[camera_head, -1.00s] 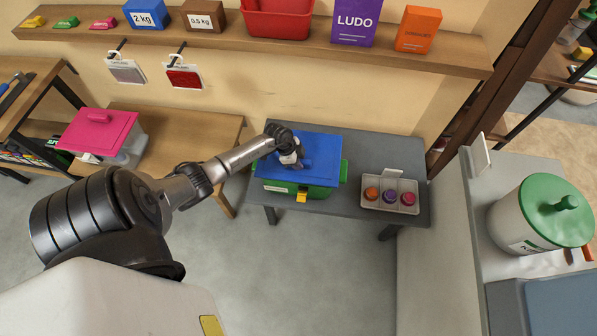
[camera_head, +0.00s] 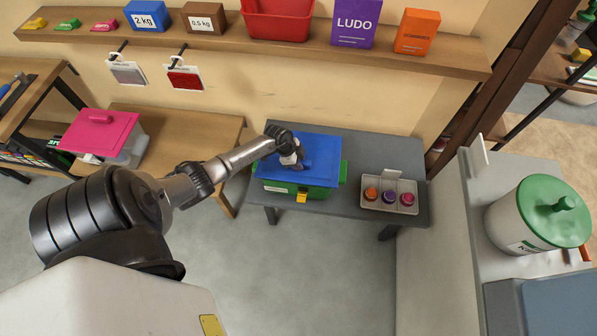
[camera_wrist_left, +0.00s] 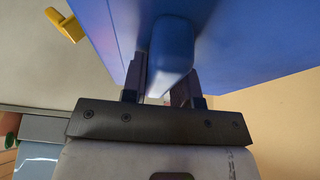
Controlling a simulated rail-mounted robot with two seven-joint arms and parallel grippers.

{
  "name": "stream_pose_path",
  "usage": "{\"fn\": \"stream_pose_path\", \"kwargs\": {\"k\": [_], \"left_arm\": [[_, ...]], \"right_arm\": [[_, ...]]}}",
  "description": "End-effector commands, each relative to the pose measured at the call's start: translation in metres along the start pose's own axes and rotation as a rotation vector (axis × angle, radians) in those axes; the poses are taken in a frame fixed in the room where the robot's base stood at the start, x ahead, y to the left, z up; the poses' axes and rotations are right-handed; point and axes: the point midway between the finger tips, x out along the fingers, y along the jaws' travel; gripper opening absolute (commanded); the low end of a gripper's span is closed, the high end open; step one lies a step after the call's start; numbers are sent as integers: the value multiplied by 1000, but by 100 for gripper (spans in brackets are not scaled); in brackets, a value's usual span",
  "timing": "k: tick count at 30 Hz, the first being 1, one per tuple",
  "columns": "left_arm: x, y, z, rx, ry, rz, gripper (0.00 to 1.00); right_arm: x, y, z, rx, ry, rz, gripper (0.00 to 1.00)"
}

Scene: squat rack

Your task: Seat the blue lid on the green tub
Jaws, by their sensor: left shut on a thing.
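The blue lid (camera_head: 318,153) lies over the top of the green tub (camera_head: 308,191) on the grey table; from above I cannot tell whether it is fully down all round. A yellow latch (camera_head: 302,197) shows at the tub's front. My left gripper (camera_head: 290,160) is over the left part of the lid. In the left wrist view its fingers (camera_wrist_left: 165,85) are shut on the lid's blue handle (camera_wrist_left: 172,45), and the lid's blue surface (camera_wrist_left: 230,40) fills the upper part. My right gripper is not in view.
A tray (camera_head: 380,204) with several small coloured jars stands right of the tub on the grey table (camera_head: 345,212). A clear tub with a pink lid (camera_head: 98,131) stands on the wooden table at left. A white bin with a green lid (camera_head: 553,210) is at right.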

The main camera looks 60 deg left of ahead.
Motion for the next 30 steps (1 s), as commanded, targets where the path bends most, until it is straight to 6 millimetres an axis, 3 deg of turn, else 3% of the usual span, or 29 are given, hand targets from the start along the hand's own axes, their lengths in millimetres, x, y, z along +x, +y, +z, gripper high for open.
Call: {"fn": "stream_pose_path", "kwargs": {"k": [29, 30], "left_arm": [[8, 0, 3, 2, 0, -1, 0], [8, 0, 3, 2, 0, -1, 28]], "right_arm": [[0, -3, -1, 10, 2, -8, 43], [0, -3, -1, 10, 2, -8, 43]]}}
